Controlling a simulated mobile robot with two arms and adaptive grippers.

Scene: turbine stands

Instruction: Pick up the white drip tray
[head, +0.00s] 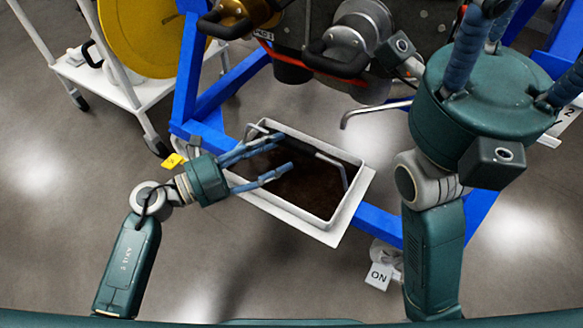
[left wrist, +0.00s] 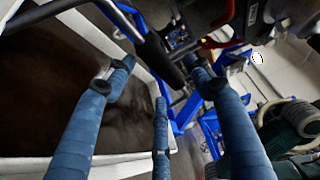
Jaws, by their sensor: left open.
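The white drip tray (head: 320,228) is a rectangular pan with dark brown contents, set in the blue frame at the centre of the head view. A metal bail handle with a black grip (head: 297,141) spans it. My left gripper (head: 288,154) is open and empty over the tray's left part, its blue fingers close to the grip; contact cannot be told. In the left wrist view, the fingers (left wrist: 160,75) spread near the dark grip (left wrist: 161,60), with the tray's white rim (left wrist: 130,163) below. My right gripper (head: 490,75) is at upper right, fingertips cut off.
The blue stand (head: 210,137) surrounds the tray, with turbine parts (head: 355,45) and a bent metal pipe (head: 375,110) above it. A white cart (head: 125,95) with a yellow disc stands at upper left. Floor at lower left is clear.

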